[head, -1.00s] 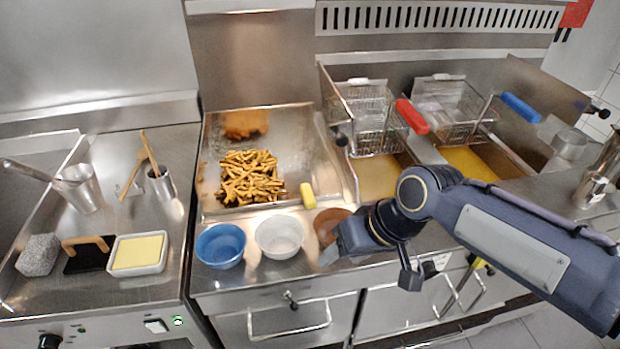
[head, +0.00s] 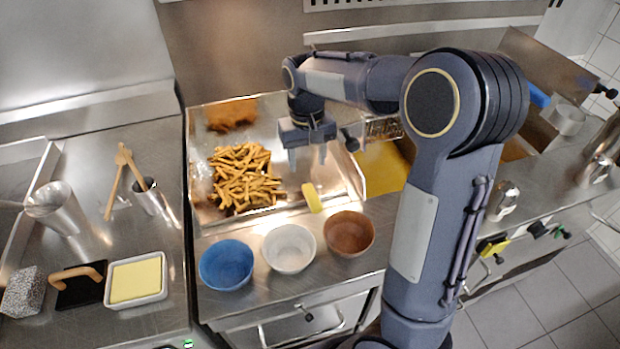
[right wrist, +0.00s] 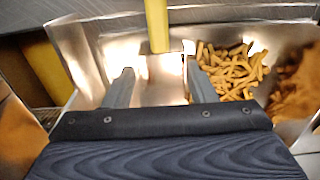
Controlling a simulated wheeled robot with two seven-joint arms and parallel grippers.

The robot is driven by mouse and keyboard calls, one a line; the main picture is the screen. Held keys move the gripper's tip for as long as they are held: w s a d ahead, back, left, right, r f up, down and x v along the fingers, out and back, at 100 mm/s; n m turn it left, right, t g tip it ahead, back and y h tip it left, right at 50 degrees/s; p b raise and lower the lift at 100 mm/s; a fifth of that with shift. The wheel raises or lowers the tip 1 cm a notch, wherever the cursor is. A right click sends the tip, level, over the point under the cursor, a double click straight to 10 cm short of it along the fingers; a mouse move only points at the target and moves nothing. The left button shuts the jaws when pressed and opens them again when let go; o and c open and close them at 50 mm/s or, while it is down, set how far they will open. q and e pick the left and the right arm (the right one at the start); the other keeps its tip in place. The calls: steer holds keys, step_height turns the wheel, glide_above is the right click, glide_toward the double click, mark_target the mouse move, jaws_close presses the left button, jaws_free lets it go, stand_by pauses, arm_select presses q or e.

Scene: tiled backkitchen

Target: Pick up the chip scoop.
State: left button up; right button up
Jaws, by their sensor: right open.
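The chip scoop shows as a short yellow handle (head: 312,198) at the front right part of the steel chip tray (head: 340,180). Its metal part is hard to tell from the shiny tray in the head view. In the right wrist view the yellow handle (right wrist: 157,26) rises at the top centre, with a bright metal surface below it, between the fingers. My right gripper (head: 308,157) is open and points down over the right part of the tray, just behind the handle. Its fingers (right wrist: 158,70) hold nothing. My left gripper is out of view.
A pile of chips (head: 243,180) lies left of the gripper, with brown food (head: 231,114) behind. Blue (head: 226,264), white (head: 289,248) and brown (head: 349,234) bowls line the front edge. My right arm hides much of the fryer.

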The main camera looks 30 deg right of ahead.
mark_target(308, 187)
steer(key=f, duration=0.5)
steer(key=s+f+p, duration=0.1)
steer(key=f, duration=0.1)
steer(key=shift+f, duration=0.25)
steer(key=shift+c, duration=0.4)
steer(key=shift+a, duration=0.1)
jaws_close()
